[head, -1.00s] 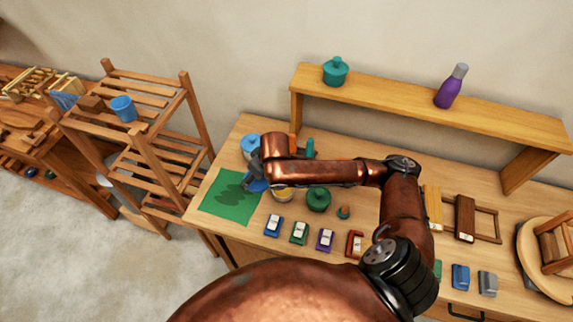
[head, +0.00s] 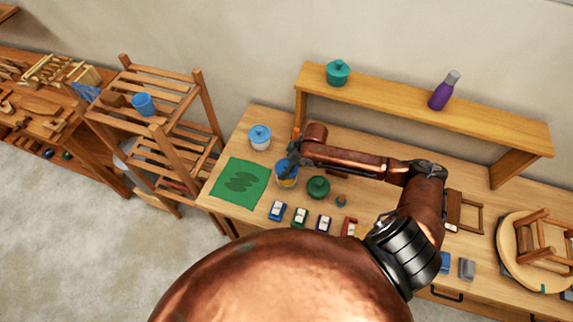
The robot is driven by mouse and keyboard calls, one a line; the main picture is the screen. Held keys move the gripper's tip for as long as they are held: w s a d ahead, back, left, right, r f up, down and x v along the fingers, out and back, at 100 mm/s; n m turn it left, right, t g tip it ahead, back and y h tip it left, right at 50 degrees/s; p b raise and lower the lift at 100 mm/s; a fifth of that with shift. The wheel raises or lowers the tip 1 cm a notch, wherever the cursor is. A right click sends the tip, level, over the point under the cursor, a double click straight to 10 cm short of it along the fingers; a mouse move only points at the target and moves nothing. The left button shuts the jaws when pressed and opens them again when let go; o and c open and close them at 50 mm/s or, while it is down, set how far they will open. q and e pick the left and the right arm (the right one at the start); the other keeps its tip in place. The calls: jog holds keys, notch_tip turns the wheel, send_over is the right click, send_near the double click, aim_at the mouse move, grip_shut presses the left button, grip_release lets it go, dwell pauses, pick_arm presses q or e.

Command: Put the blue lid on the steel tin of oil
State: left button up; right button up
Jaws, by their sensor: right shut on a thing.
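My right gripper (head: 291,163) reaches in from the right and is shut on the blue lid (head: 284,168), whose top it partly hides. The lid is over the steel tin of oil (head: 287,182), which stands on the workbench right of the green sheet. A yellowish part of the tin shows below the lid. I cannot tell whether the lid touches the rim or is a little above it. My left gripper is not in view.
A blue-topped container (head: 260,137) stands behind and left of the tin. A dark green lidded pot (head: 318,187) is close on its right. Several small coloured blocks lie in front. A green sheet (head: 241,181) lies left. A raised shelf (head: 400,105) runs along the back.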

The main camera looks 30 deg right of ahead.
jog(key=shift+f+b, duration=0.75)
jog(key=shift+f, duration=0.15)
notch_tip(320, 180, down, 2)
jog(key=shift+b, duration=1.2)
jog(key=shift+f, duration=1)
jog(key=shift+f, duration=0.6)
jog(key=o, duration=1.1)
jog(key=shift+o, duration=1.3)
jog(key=shift+r, duration=0.15)
